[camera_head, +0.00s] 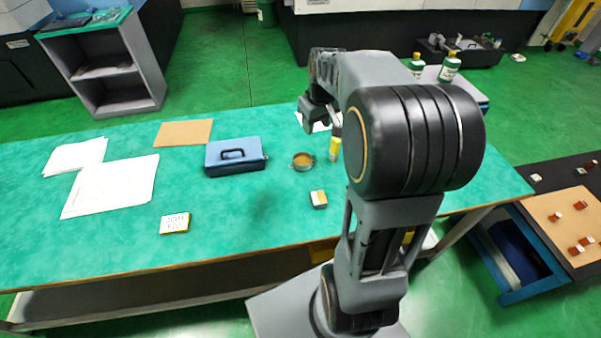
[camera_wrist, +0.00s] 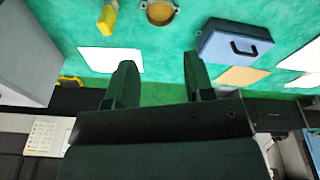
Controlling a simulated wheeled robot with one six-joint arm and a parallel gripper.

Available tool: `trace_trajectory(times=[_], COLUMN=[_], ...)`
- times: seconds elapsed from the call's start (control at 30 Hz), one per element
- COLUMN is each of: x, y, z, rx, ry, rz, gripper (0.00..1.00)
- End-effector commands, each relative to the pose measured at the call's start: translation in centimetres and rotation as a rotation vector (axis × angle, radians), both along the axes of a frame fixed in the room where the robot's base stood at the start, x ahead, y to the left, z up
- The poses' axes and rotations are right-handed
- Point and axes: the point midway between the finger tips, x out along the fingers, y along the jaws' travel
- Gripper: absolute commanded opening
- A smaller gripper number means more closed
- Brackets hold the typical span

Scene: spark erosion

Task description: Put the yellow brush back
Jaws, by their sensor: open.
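A yellow object (camera_head: 335,150) that looks like the yellow brush stands or lies on the green table, just right of a small round pot (camera_head: 303,161) with brown contents.
A blue case (camera_head: 236,156) with a black handle sits left of the pot. A brown board (camera_head: 184,132), white sheets (camera_head: 112,186) and two small labelled blocks (camera_head: 175,223) (camera_head: 318,199) lie on the table. The table's front middle is mostly clear.

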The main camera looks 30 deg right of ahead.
Motion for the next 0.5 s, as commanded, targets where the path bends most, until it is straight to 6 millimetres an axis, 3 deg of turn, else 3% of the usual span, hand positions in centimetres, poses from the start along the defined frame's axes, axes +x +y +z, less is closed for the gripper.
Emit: trace_trajectory(times=[0.03,0.2,0.33,0.5], x=[-1.7,-7.1,-10.6,-13.6], y=[2.4,8.0,10.6,12.4], z=[0.8,1.4,0.9,-0.1], rx=[-0.002,0.005,0.019,0.034], ry=[-0.02,-0.074,-0.107,-0.133], rz=[0.0,-0.03,-0.049,-0.066], gripper=[0.48,0.48,0.48,0.48])
